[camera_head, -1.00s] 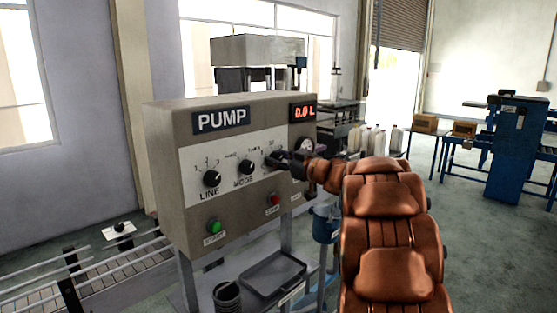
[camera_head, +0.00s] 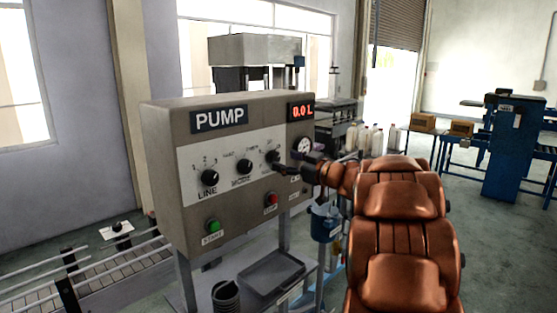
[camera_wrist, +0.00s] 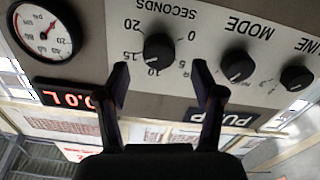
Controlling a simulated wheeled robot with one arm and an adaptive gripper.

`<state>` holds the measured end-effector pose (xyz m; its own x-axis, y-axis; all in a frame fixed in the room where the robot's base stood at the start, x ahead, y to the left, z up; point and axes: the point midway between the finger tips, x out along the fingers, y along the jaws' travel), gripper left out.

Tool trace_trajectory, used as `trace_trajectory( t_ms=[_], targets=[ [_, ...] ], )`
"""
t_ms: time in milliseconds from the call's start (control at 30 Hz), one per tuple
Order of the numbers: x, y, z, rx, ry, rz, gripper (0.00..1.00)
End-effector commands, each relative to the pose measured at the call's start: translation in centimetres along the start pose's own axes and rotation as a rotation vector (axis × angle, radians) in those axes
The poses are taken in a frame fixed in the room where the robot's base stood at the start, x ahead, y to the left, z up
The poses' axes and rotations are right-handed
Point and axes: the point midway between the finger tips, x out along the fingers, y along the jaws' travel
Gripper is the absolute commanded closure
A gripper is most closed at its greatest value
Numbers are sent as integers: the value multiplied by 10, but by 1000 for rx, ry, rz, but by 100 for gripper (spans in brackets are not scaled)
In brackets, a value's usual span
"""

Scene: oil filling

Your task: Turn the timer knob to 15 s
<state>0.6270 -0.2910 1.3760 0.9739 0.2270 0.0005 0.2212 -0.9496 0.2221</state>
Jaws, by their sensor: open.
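The black timer knob (camera_head: 272,156) is the rightmost of three knobs on the pump panel. In the wrist view, which is upside down, the timer knob (camera_wrist: 159,47) sits by the word SECONDS, with marks 0, 5, 10, 15 and 20 around it. Its lower end in that picture lies near the 10 and 15 marks; I cannot read the exact setting. My gripper (camera_wrist: 160,78) is open and empty, its fingertips apart from the knob and below it in the wrist view. In the head view my gripper (camera_head: 284,168) is just right of and below the knob.
The MODE knob (camera_head: 244,166) and LINE knob (camera_head: 209,177) are to the left. A green button (camera_head: 213,226) and red button (camera_head: 271,199) sit below. A round gauge (camera_head: 303,148) and red display (camera_head: 301,110) reading 0.0 L are at the right.

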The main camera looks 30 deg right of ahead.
Motion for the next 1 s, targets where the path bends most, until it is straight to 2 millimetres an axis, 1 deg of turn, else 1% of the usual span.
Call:
trace_trajectory(
  t_ms=[33,200,300,400,600,1000],
  targets=[
    [-12,2,0,0,-2,5,32],
    [-42,1,0,-1,-1,3,32],
    [-55,1,1,0,-3,3,32],
    [-65,0,1,0,-3,3,32],
    [-73,0,1,0,-1,0,32],
    [-73,-1,1,0,-1,-1,32]
  ],
)
